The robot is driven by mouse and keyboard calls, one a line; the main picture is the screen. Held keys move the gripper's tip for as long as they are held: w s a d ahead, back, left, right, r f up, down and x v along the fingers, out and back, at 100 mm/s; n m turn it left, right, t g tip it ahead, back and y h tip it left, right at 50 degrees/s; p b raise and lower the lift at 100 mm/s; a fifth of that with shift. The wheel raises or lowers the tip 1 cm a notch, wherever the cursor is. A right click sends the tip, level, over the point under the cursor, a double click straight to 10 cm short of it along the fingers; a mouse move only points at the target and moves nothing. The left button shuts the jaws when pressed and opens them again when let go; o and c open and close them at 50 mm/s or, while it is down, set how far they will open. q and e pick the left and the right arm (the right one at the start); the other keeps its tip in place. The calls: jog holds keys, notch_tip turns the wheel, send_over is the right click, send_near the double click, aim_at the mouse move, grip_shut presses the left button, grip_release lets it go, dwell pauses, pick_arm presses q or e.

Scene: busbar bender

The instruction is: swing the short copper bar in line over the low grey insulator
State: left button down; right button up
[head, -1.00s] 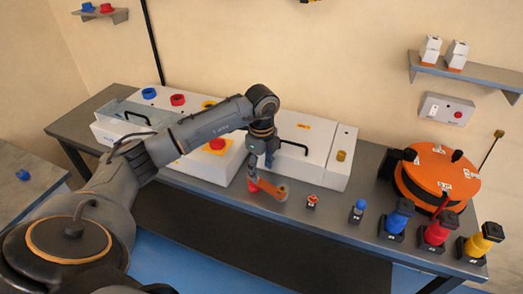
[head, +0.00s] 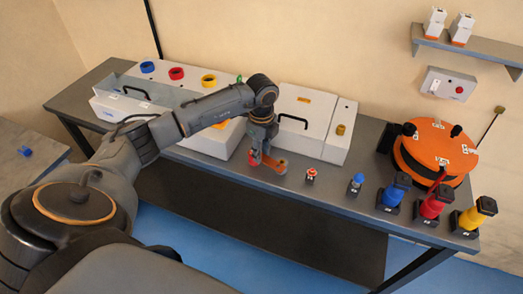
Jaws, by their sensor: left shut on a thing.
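The short copper bar (head: 274,163) is a small orange-brown strip low over the bench front, left of centre. My left gripper (head: 259,154) points down at its left part and is shut on it; the fingers hide some of the bar. A red piece (head: 252,158) shows beside the fingers at the bar's left end. The bar's free end points right, towards a small post with a red and pale top (head: 311,175), and stays apart from it. I cannot clearly make out the low grey insulator. My right gripper is not in view.
A blue-topped post (head: 357,183) and larger blue (head: 395,190), red (head: 433,203) and yellow (head: 474,214) posts stand to the right. An orange round turntable (head: 437,150) is behind them. White boxes (head: 300,117) stand behind the gripper. Bare grey bench (head: 335,205) lies in front.

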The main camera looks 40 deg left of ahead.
aim_at(263, 155)
pick_arm(q)
jog(key=shift+w+d+r+n+p, duration=0.1)
jog(key=shift+w+n+p, duration=0.15)
jog(key=shift+n, duration=0.45)
jog(key=shift+w+n+p, duration=0.2)
jog(key=shift+n+p, duration=0.15)
jog(key=shift+n, duration=0.55)
jog(key=shift+p, duration=0.35)
dwell(0.3)
jog(key=c, duration=1)
grip_release()
notch_tip(263, 155, up, 12)
jog(key=shift+f, duration=0.1)
